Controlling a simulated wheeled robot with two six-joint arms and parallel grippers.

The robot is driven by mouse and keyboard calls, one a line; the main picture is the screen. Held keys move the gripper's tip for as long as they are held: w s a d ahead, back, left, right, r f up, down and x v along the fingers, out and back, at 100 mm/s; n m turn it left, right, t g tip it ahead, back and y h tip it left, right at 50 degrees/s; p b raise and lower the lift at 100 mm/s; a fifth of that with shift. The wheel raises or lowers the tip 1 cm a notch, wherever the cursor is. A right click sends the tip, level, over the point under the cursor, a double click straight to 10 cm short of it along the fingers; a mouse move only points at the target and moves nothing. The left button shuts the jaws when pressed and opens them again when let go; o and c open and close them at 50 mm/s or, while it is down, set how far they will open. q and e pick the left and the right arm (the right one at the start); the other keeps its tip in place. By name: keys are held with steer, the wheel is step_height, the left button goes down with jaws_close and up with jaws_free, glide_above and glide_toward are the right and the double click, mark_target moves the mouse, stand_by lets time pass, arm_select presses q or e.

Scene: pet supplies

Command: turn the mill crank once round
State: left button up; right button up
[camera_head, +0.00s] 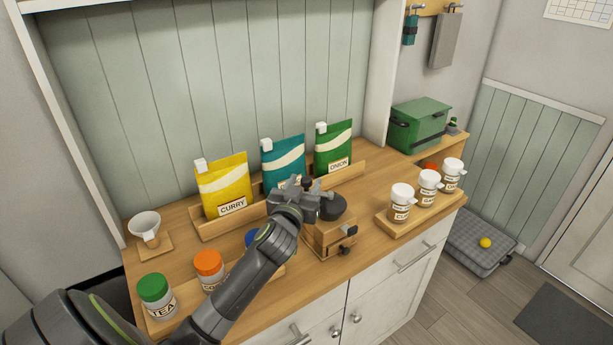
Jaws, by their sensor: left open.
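The mill (329,236) is a small wooden box with a dark round top (333,208) and a small drawer at its foot. It stands on the wooden counter, right of the middle. My left gripper (312,187) is over the back left of the mill's top, with its fingers apart. A small dark knob shows between or just behind the fingers; it may be the crank's handle. My gripper and wrist cover most of the crank, so I cannot tell whether they touch it. My right gripper is not in view.
Behind stand yellow (223,187), teal (283,162) and green (333,148) bags in a wooden rack. Front left are jars with green (154,288), orange (208,263) and blue lids. White-capped shakers (428,187) stand on a right tray.

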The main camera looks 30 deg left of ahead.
arm_select(q)
steer(key=shift+x, duration=1.2)
jaws_close()
